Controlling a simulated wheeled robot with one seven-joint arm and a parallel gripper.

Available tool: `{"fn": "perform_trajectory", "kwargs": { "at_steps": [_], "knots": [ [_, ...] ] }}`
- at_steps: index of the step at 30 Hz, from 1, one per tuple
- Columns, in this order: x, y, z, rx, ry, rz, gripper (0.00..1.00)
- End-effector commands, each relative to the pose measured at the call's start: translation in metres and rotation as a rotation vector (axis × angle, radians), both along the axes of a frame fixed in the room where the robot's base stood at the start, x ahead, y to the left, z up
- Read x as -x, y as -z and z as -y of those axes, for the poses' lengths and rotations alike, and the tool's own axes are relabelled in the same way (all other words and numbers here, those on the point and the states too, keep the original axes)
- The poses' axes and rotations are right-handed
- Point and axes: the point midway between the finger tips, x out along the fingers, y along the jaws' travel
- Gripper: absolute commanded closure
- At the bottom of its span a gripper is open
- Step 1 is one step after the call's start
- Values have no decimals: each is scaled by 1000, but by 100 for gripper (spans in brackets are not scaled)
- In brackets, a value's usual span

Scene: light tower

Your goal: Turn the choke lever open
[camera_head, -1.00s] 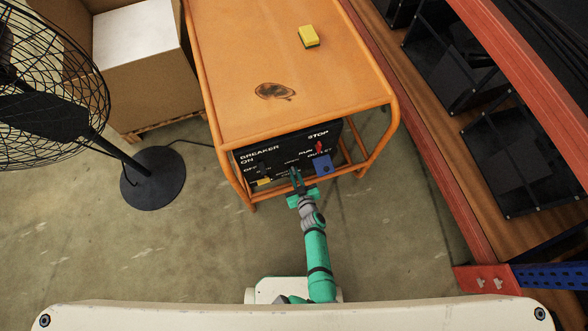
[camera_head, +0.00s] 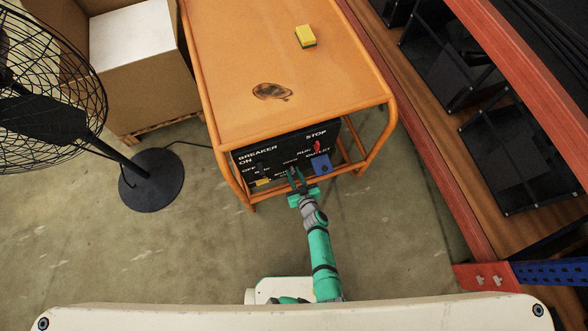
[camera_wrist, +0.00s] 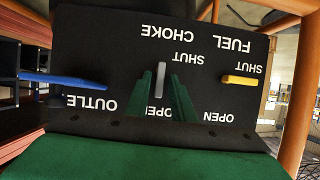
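The choke lever (camera_wrist: 160,80) is a small grey upright bar on the black panel (camera_wrist: 100,40), under the CHOKE label in the wrist view, where the lettering is upside down. A SHUT label lies above right of it and an OPEN label, partly covered, below it. My gripper (camera_head: 297,178) is in front of the panel in the head view. In the wrist view its green fingers stand on either side of the lever, with a visible gap on each side. In the head view I cannot make out the lever behind the gripper.
A yellow fuel lever (camera_wrist: 240,80) and a blue outlet handle (camera_wrist: 65,79) flank the choke. A red switch (camera_head: 316,147) sits above the outlet. The orange frame (camera_head: 390,120) surrounds the panel. A fan (camera_head: 150,180) stands left; a shelf (camera_head: 440,165) stands right.

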Motion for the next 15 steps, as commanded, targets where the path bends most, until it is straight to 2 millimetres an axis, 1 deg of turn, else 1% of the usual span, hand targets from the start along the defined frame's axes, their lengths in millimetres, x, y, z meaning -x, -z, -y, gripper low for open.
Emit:
{"fn": "perform_trajectory", "kwargs": {
  "at_steps": [10,15],
  "knots": [
    [0,-1,1,1,1,1,72],
    [10,-6,7,4,1,3,72]
  ]
}}
